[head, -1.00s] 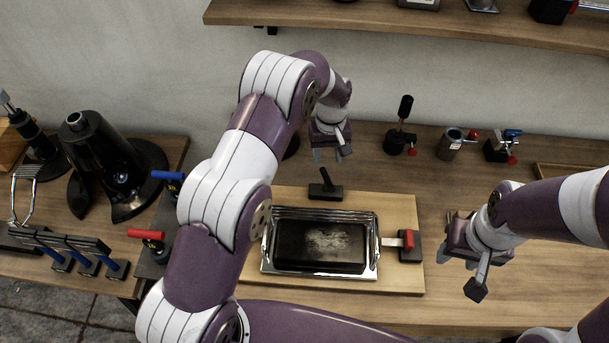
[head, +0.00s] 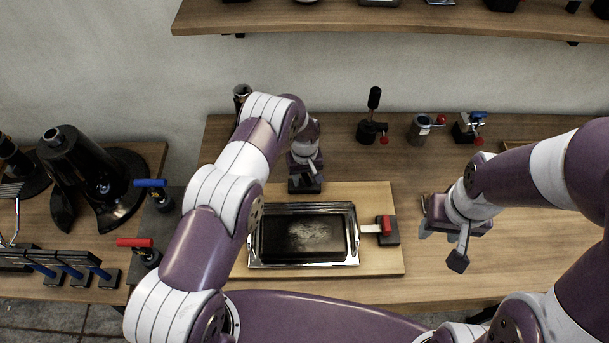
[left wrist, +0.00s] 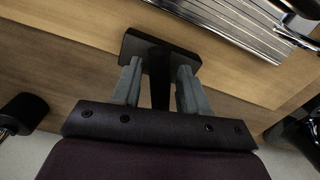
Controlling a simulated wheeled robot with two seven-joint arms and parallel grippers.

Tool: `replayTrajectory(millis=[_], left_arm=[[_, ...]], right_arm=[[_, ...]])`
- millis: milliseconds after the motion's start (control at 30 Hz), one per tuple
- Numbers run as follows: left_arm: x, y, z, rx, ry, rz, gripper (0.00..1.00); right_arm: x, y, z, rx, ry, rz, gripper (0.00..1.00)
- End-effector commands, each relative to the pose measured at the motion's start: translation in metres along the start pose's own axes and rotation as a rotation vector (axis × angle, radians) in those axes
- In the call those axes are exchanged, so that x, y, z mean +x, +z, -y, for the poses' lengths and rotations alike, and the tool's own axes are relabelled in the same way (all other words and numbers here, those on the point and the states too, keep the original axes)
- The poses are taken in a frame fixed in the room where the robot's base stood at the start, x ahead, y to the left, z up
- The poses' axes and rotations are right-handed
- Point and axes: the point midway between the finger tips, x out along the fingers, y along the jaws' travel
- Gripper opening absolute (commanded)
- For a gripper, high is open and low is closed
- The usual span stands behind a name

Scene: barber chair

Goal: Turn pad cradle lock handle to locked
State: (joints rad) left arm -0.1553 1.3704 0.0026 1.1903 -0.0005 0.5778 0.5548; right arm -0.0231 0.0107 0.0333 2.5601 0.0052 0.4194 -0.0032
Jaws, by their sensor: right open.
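The pad cradle (head: 353,262) is a shiny metal tray holding a dark, worn pad (head: 300,237) on a light wooden board. A black upright handle on a dark block (head: 305,188) stands just behind the tray. My left gripper (head: 305,177) is down over this handle and hides most of it. In the left wrist view, the open fingers (left wrist: 158,70) stand on either side of the black handle, with small gaps showing. A red-topped black block (head: 387,230) sits at the tray's right end, joined by a pale bar. My right gripper (head: 441,243) is open and empty, to the right of the board.
Blue-handled (head: 152,192) and red-handled (head: 138,245) tools stand on the left. A large black conical stand (head: 85,175) is farther left. Small devices, including a black upright lever (head: 373,115), line the back of the table. A shelf (head: 380,20) hangs above.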

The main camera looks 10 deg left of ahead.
Motion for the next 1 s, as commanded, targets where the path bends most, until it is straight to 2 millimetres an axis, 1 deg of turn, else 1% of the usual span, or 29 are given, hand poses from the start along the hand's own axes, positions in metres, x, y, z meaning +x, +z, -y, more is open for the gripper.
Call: replayTrajectory(millis=[33, 67, 100, 133, 267, 333, 433, 500, 567, 700, 933, 967, 1000], left_arm=[[0.000, 0.000, 0.000, 0.000, 0.000, 0.000, 0.25], [0.000, 0.000, 0.000, 0.000, 0.000, 0.000, 0.15], [0.000, 0.000, 0.000, 0.000, 0.000, 0.000, 0.03], [0.000, 0.000, 0.000, 0.000, 0.000, 0.000, 0.00], [0.000, 0.000, 0.000, 0.002, 0.000, 0.000, 0.00], [0.004, 0.000, 0.000, 0.033, 0.000, -0.001, 0.00], [0.010, -0.001, -0.001, 0.152, 0.002, -0.003, 0.00], [0.009, -0.001, -0.001, 0.248, 0.002, -0.003, 0.00], [0.007, -0.001, -0.001, 0.319, 0.001, -0.003, 0.00], [0.001, 0.000, 0.000, 0.397, 0.000, -0.001, 0.00], [-0.001, 0.000, 0.000, 0.399, 0.000, 0.001, 0.00], [-0.001, 0.000, 0.000, 0.399, 0.000, 0.001, 0.34], [-0.001, 0.000, 0.000, 0.399, 0.000, 0.001, 0.47]], right_arm=[[0.000, 0.000, 0.000, 0.000, 0.000, 0.000, 0.47], [0.000, 0.000, 0.000, 0.000, 0.000, 0.000, 0.47], [0.000, 0.000, 0.000, 0.000, 0.000, 0.000, 0.47], [0.000, 0.000, 0.000, 0.000, 0.000, 0.000, 0.47], [0.001, 0.000, 0.000, 0.000, 0.000, 0.000, 0.47], [0.010, 0.001, 0.000, 0.000, 0.000, 0.000, 0.47], [0.034, 0.004, 0.000, 0.000, 0.000, 0.000, 0.47], [0.046, 0.005, 0.000, 0.000, 0.000, 0.001, 0.47], [0.052, 0.006, 0.000, 0.000, 0.000, 0.000, 0.47], [0.054, 0.006, 0.000, 0.000, 0.000, 0.000, 0.47], [0.052, 0.006, 0.000, 0.000, 0.000, 0.000, 0.47], [0.052, 0.006, 0.000, 0.000, 0.000, 0.000, 0.47], [0.052, 0.006, 0.000, 0.000, 0.000, 0.000, 0.47]])
